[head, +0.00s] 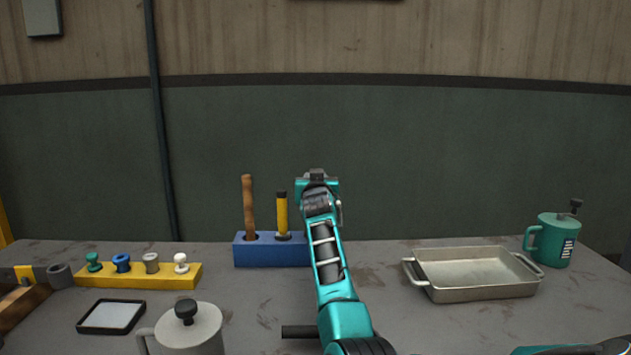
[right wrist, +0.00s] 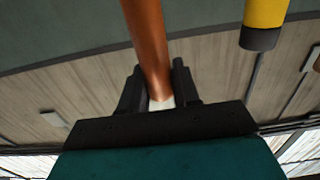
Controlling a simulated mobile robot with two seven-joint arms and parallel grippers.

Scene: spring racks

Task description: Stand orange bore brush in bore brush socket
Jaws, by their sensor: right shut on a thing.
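My right gripper (head: 317,174) is raised at the middle of the head view, beside the right part of a blue block (head: 258,250). In the right wrist view the right gripper (right wrist: 158,90) is shut on the orange bore brush (right wrist: 148,35), a long orange-brown rod with a white part between the fingers. That view looks upside down, so the rod points down from the fingers. In the head view my arm hides the brush and the block's right end, so I cannot see the bore brush socket or whether the brush touches it. My left gripper is not in view.
A wooden-handled tool (head: 248,207) and a yellow-handled tool (head: 282,215) stand in the block, left of my gripper. A metal tray (head: 475,291) and green mug (head: 552,240) are right. A yellow rack (head: 130,281), black-rimmed dish (head: 111,316) and lidded pot (head: 192,335) are left.

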